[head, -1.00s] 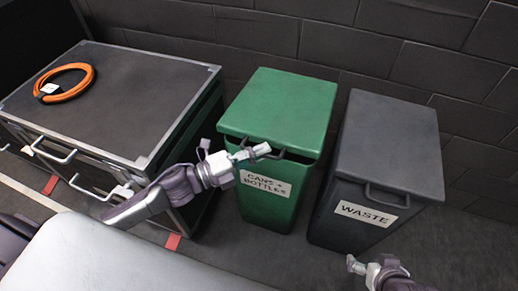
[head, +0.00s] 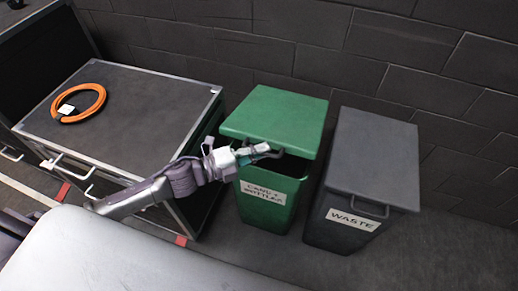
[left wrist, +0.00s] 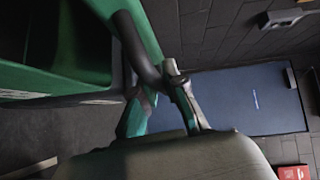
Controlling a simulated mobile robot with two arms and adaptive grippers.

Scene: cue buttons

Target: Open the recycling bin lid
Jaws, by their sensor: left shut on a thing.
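The green recycling bin (head: 262,208), labelled for cans and bottles, stands against the back wall. Its green lid (head: 280,112) is tilted up a little at the front, with a dark gap under the front edge. My left gripper (head: 264,151) is shut on the lid's dark handle (head: 292,152) at that edge. In the left wrist view, the handle (left wrist: 138,50) runs down between the fingers of my left gripper (left wrist: 158,102), and the bin's dark inside shows at upper left. My right gripper is out of view.
A grey waste bin (head: 368,165) with its lid down stands close to the right of the green bin. A dark metal-edged case (head: 135,115) with an orange cable coil (head: 82,103) on top stands to the left. Floor is clear at lower right.

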